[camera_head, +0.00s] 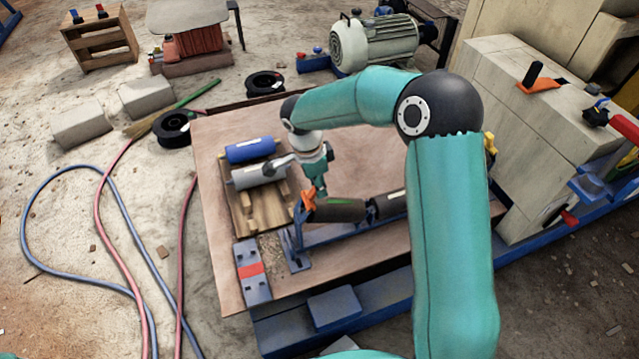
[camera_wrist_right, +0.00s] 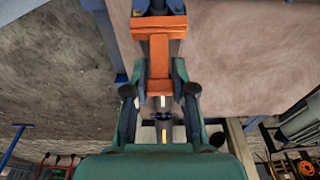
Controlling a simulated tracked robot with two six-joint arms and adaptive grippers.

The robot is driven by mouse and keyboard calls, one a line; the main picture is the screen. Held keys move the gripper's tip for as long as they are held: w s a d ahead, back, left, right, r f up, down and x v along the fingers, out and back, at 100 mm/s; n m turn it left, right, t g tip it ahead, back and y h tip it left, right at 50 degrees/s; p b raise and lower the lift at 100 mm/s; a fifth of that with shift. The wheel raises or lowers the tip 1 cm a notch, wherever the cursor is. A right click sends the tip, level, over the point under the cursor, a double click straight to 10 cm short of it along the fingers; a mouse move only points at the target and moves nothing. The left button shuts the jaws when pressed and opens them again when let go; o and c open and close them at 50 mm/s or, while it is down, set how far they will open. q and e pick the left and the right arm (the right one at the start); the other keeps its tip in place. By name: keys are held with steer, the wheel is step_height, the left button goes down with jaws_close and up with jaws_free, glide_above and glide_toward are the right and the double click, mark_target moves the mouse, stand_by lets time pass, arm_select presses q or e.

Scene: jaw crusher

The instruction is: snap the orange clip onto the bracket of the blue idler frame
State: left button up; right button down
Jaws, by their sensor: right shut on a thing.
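The orange clip (camera_head: 308,199) is held in my right gripper (camera_head: 314,186), at the left end of the blue idler frame (camera_head: 345,234). In the right wrist view the clip (camera_wrist_right: 160,48) is T-shaped, its stem between the two fingers of the right gripper (camera_wrist_right: 161,82). The clip is at the top of the frame's upright bracket (camera_head: 292,243); I cannot tell whether they touch. In the wrist view, a blue part (camera_wrist_right: 155,8) shows just beyond the clip. Dark rollers (camera_head: 338,210) lie along the frame. My left gripper is not in view.
A wooden pallet (camera_head: 240,217) with a blue roller (camera_head: 250,150) and a grey roller (camera_head: 252,176) is left of the frame, on the brown board (camera_head: 222,262). The crusher body (camera_head: 520,110) stands at right.

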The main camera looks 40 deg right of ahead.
mark_target(308, 198)
steer(key=shift+a+f+b, duration=0.35)
steer(key=shift+f+b, duration=0.35)
steer(key=shift+f, duration=0.05)
steer(key=c, duration=0.9)
jaws_free()
steer(key=shift+w, duration=0.1)
steer(key=shift+r, duration=0.15)
steer(key=r, duration=0.3)
steer(key=a+r, duration=0.1)
steer(key=r, duration=0.3)
steer(key=a+r, duration=0.1)
steer(key=r, duration=0.3)
steer(key=shift+w+r, duration=0.2)
steer(key=shift+r, duration=0.05)
